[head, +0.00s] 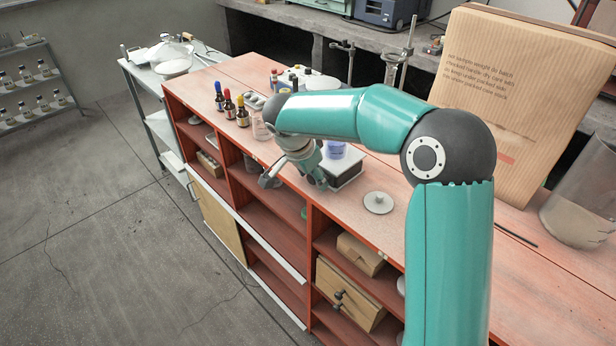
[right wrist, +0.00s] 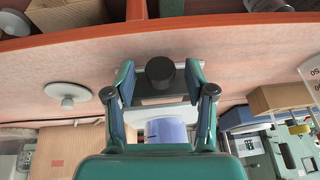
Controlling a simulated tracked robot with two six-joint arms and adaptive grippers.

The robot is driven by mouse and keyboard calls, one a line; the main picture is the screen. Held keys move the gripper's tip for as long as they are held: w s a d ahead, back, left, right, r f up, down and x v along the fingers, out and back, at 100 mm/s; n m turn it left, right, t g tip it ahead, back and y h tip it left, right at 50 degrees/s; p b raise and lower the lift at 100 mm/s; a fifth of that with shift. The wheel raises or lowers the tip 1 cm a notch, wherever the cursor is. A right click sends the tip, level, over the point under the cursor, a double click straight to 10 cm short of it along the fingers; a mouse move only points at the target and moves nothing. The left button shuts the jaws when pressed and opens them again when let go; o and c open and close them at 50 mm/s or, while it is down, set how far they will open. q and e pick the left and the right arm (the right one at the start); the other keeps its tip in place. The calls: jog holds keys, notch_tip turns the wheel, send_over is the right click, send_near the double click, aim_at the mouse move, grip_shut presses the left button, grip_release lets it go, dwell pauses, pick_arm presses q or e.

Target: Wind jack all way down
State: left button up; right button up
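The jack (head: 347,172) stands near the front edge of the red bench, with a pale top plate and a dark side below it. A blue-violet container (head: 336,150) stands on the plate; it also shows in the right wrist view (right wrist: 166,131). The jack's black round knob (right wrist: 160,72) sits between my right gripper's fingers in the right wrist view. My right gripper (right wrist: 160,68) is open, with a gap on each side of the knob. In the head view my right gripper (head: 312,178) is at the jack's front, where the knob is hidden. My left gripper is out of view.
A grey disc with a small knob (head: 378,203) lies right of the jack. Dropper bottles (head: 229,105) and a glass flask (head: 261,128) stand to the left. A large cardboard box (head: 520,95) stands at the back right. Open shelves with wooden boxes (head: 348,295) lie below.

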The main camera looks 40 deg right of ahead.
grip_shut()
jog(key=shift+r+p, duration=0.15)
jog(key=shift+p, duration=0.25)
jog(key=g+p, duration=0.2)
jog(key=p, duration=0.1)
jog(key=g+p, duration=0.1)
jog(key=p, duration=0.1)
jog(key=shift+w+r+n, duration=0.15)
jog(key=shift+w+n, duration=0.1)
jog(key=shift+n, duration=0.05)
jog(key=shift+f+g+p, duration=0.3)
jog(key=shift+g+p, duration=0.1)
jog(key=shift+g, duration=0.1)
jog(key=shift+o, duration=0.7)
grip_release()
jog(key=shift+w+a+r, duration=0.1)
